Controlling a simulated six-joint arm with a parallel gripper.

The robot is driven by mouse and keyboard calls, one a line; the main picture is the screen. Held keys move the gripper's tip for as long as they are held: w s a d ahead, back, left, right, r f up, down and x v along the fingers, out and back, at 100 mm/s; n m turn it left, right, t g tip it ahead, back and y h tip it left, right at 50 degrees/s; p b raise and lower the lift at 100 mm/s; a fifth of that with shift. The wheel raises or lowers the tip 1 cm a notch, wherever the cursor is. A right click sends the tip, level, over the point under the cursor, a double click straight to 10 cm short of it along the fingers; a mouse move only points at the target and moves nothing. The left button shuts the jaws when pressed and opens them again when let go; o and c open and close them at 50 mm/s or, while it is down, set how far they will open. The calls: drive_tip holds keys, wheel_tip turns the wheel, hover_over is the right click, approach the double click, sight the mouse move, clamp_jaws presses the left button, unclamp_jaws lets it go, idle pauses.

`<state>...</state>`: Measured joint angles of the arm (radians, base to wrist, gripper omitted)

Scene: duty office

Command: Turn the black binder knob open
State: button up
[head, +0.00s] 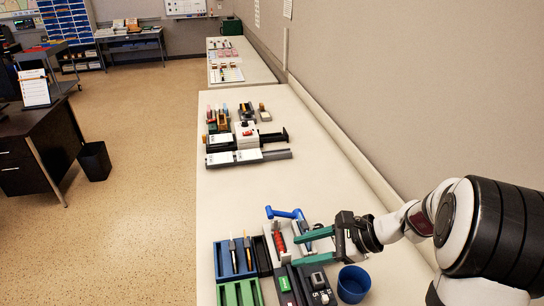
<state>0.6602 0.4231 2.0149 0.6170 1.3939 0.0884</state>
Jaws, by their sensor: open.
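My gripper (299,250) reaches in from the right, low in the frame, with its two green fingers spread apart and pointing left. Nothing shows between the fingers. I cannot make out the black binder knob for certain; the fingers and dark devices crowd that spot. Whether the fingers touch anything is not clear.
Blue (222,262) and green (240,294) trays sit left of the gripper. Dark devices (318,281) and a blue cup (353,284) sit in front. Farther along the bench (245,190) are flat grey and black devices (248,157). The wall runs along the right; mid-bench is clear.

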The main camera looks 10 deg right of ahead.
drive_tip(key=w+d+f+m+t+h, duration=0.25)
drive_tip(key=d+f+m, duration=0.25)
drive_tip(key=d, duration=0.5)
drive_tip(key=w+d+f+m+t+h, duration=0.15)
drive_tip(key=d+f+m+t, duration=0.3)
drive_tip(key=d, duration=0.45)
drive_tip(key=shift+m+y, duration=0.35)
drive_tip(key=shift+y, duration=0.25)
drive_tip(key=x, duration=1)
drive_tip(key=f+x, duration=0.1)
drive_tip(key=x, duration=0.5)
drive_tip(key=shift+s+d, duration=0.1)
drive_tip(key=shift+d, duration=0.05)
clamp_jaws()
